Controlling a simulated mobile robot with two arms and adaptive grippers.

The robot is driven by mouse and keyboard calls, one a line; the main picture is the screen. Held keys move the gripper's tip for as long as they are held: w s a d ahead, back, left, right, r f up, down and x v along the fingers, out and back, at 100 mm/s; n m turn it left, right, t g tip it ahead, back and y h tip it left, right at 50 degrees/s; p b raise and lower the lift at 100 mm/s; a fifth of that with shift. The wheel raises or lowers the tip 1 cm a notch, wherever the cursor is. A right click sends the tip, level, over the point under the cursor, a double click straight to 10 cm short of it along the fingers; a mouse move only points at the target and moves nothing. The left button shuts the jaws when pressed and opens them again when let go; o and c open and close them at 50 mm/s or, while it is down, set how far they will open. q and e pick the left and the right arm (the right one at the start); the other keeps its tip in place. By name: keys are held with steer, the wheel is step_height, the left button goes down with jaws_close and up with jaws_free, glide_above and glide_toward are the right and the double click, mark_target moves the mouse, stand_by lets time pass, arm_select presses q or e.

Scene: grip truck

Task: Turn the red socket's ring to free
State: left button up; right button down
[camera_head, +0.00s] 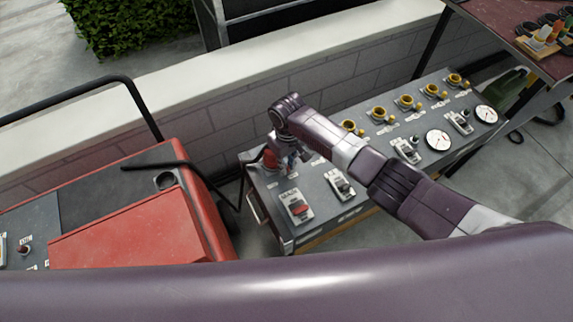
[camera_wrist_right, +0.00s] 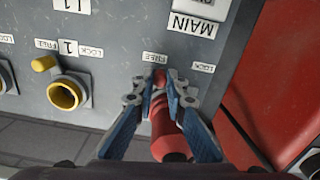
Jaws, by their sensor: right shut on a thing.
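The red socket (camera_head: 270,158) sits at the left end of the grey sloped panel. It also shows in the wrist view (camera_wrist_right: 168,143), sticking out below the fingers. Its ring's small red tab (camera_wrist_right: 159,76) shows between my fingertips, just under the FREE label (camera_wrist_right: 154,57); the LOCK label (camera_wrist_right: 203,67) is to its right. My right gripper (camera_wrist_right: 160,98) is shut on the ring's tab, with one blue finger on each side. In the head view, my right gripper (camera_head: 290,154) reaches down over the socket and partly hides it. My left gripper is not in view.
A yellow socket (camera_wrist_right: 66,94) is left of the red one in the wrist view. Switches (camera_head: 297,206), dials (camera_head: 438,139) and several yellow sockets (camera_head: 406,102) fill the panel. A red machine (camera_head: 140,235) stands at left, a low wall (camera_head: 240,75) behind.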

steer(key=c, duration=1.9)
jaws_free()
steer(key=shift+c, duration=0.2)
step_height(320, 180, up, 12)
